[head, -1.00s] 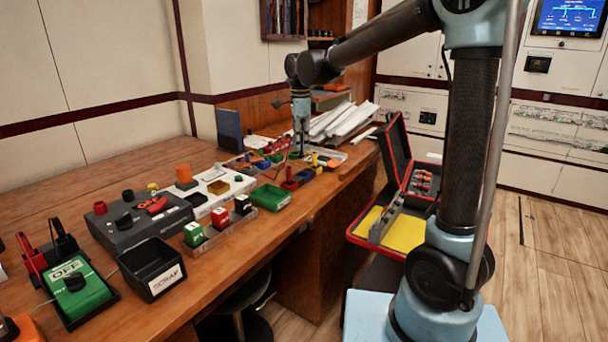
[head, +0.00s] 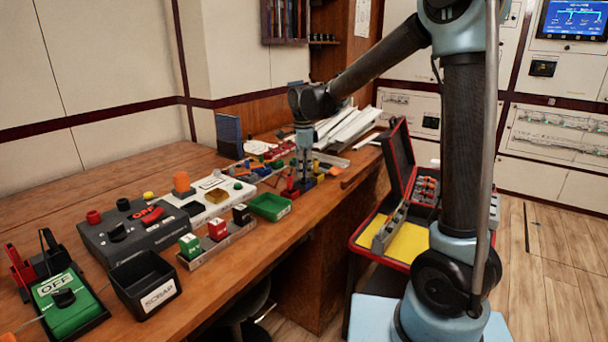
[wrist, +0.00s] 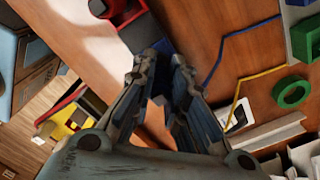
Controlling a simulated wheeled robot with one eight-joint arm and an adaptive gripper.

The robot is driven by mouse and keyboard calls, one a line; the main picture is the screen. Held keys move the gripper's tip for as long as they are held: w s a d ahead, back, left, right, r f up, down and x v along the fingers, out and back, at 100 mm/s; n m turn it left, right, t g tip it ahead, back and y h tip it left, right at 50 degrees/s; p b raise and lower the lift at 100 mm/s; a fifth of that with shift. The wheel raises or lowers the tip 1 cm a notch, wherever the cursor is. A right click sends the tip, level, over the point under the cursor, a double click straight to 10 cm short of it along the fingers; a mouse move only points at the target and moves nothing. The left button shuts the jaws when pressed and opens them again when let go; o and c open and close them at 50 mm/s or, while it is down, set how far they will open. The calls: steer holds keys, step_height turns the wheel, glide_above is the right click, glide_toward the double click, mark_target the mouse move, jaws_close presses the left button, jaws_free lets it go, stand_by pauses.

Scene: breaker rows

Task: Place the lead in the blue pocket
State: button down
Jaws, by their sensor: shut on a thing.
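My gripper (wrist: 164,60) points down over the bench near its front edge, its fingers closed to a narrow gap. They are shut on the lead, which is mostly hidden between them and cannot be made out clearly. In the head view my gripper (head: 305,179) stands low at the blue pocket (head: 308,184). In the wrist view a dark blue patch (wrist: 163,46), apparently this pocket, shows at the fingertips. I cannot tell whether the lead is inside it or above it.
A red pocket (head: 290,188) sits just left of my gripper. A green tray (head: 271,206) stands further left. Blue (wrist: 236,42) and yellow (wrist: 243,90) lines cross the wood, with a green ring (wrist: 292,92) nearby. Papers and white strips (head: 345,125) lie behind.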

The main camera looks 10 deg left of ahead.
steer(key=shift+f, duration=0.7)
steer(key=c, duration=1.6)
jaws_free()
steer(key=shift+f, duration=0.1)
